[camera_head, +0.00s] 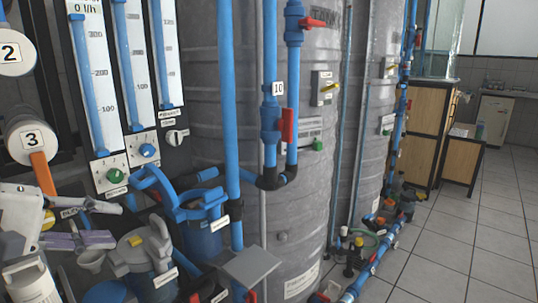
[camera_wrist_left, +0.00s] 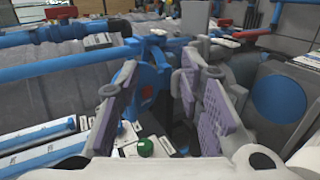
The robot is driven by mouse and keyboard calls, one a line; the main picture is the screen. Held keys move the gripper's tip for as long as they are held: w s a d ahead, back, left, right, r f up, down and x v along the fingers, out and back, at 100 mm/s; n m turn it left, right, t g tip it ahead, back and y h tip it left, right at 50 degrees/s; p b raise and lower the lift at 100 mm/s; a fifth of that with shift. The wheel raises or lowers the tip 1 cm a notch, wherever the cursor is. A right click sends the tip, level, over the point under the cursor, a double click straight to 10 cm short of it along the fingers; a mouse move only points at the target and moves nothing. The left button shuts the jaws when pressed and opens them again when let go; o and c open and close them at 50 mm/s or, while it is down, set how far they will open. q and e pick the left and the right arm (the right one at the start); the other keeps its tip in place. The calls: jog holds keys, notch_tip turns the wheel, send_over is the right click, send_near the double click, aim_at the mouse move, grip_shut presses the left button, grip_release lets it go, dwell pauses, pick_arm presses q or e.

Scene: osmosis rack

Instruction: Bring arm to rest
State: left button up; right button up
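My left gripper (camera_head: 116,224) is at the lower left of the head view, in front of the rack. Its two fingers are spread apart with nothing seen between them. In the left wrist view the gripper (camera_wrist_left: 160,72) also shows open, with purple pads facing each other across an empty gap. Behind the gap is a blue part of the rack. The green knob (camera_head: 116,176) under the flow meters is above the gripper in the head view. My right gripper is in neither view.
Flow meters (camera_head: 97,80), a blue clamp-like fitting (camera_head: 180,195), a grey-capped housing (camera_head: 145,250) and blue pipes (camera_head: 229,110) crowd the area around the gripper. Large grey tanks (camera_head: 305,190) stand behind. Tiled floor (camera_head: 470,235) is clear at the right.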

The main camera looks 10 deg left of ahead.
pick_arm(q)
jog(key=d+f+m+g+y+p, duration=0.1)
jog(key=d+f+g+y, duration=0.2)
jog(key=f, duration=0.5)
jog(key=d+f+m+g, duration=0.1)
jog(key=d+f+g, duration=0.25)
jog(key=f, duration=0.35)
jog(key=s+d+f+m+g+y+p, duration=0.1)
jog(key=s+d+f, duration=0.1)
jog(key=s+f, duration=0.25)
jog(key=s+d+f+m+g+y, duration=0.1)
jog(key=s+d+f, duration=0.25)
jog(key=f, duration=0.25)
jog(key=s+f+m+g+p, duration=0.1)
jog(key=s+f+m+g, duration=0.1)
jog(key=s, duration=1.1)
jog(key=s+f+m+g+y, duration=0.1)
jog(key=s+f+m, duration=0.4)
jog(key=s, duration=0.8)
jog(key=shift+a+f+g+y+p, duration=0.35)
jog(key=shift+f+g, duration=0.2)
jog(key=shift+g, duration=0.3)
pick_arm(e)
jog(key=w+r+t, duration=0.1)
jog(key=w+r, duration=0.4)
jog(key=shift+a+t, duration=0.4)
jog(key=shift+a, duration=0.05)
